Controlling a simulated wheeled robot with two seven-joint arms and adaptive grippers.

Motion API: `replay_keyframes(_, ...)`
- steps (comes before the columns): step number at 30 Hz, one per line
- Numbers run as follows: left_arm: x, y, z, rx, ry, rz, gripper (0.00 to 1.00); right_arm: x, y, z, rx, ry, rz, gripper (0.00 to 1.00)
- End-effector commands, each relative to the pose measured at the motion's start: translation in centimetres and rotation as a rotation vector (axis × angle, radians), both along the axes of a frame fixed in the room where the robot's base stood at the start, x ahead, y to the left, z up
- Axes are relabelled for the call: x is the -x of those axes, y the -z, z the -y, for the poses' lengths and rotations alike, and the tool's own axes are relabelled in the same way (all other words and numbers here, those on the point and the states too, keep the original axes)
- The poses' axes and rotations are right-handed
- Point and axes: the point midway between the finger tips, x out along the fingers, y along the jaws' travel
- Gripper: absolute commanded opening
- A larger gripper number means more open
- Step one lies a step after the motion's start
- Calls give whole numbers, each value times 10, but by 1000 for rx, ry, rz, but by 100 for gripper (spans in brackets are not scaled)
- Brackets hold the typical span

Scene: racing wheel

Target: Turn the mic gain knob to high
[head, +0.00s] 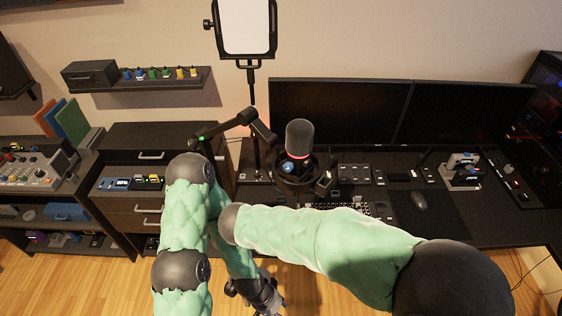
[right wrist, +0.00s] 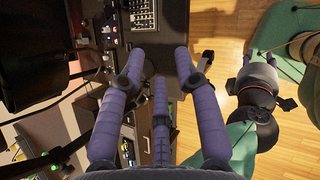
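The microphone (head: 299,138) stands upright on the desk in the head view, with a glowing red ring near its base. A small blue round part (head: 288,167) shows below the ring; I cannot tell whether it is the mic gain knob, and no label is readable. My right gripper (right wrist: 160,62) is open in the right wrist view, its purple fingers spread with nothing between them. A dark gripper (head: 262,295) hangs low in front of the desk in the head view, well away from the microphone. Crossing arms hide which arm it belongs to.
The desk holds a keyboard (head: 345,209), a mouse (head: 419,200), small control boxes (head: 354,174) and two monitors (head: 338,112). A jointed boom arm (head: 226,126) and a light panel (head: 245,27) stand by the microphone. A drawer cabinet (head: 140,137) is on the left.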

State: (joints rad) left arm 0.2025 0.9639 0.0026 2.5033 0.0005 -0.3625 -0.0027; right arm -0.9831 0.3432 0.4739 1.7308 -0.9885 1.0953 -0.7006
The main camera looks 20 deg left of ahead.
Motion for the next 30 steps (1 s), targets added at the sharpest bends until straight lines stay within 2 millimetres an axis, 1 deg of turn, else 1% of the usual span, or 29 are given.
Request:
replay_keyframes(1,0,-9,0,0,0,0,40,5,-45,-16,47,-69,84,33)
replay_keyframes(2,0,-11,0,0,0,0,40,7,-66,-22,77,-100,128,33)
replay_keyframes(3,0,-14,0,0,0,0,40,11,-93,-29,114,-134,184,33)
replay_keyframes(6,0,-19,0,0,0,0,40,25,-150,-43,186,-194,307,33)
replay_keyframes(9,0,-21,0,0,0,0,40,38,-183,-53,254,-235,389,33)
replay_keyframes(13,0,-21,0,0,0,0,40,47,-197,-61,317,-270,438,33)
replay_keyframes(17,0,-20,0,0,0,0,40,42,-197,-61,334,-277,448,33)
replay_keyframes(20,0,-19,0,0,0,0,40,30,-191,-56,333,-275,445,33)
replay_keyframes(30,0,-17,0,0,0,0,40,-22,-168,-40,331,-273,445,33)
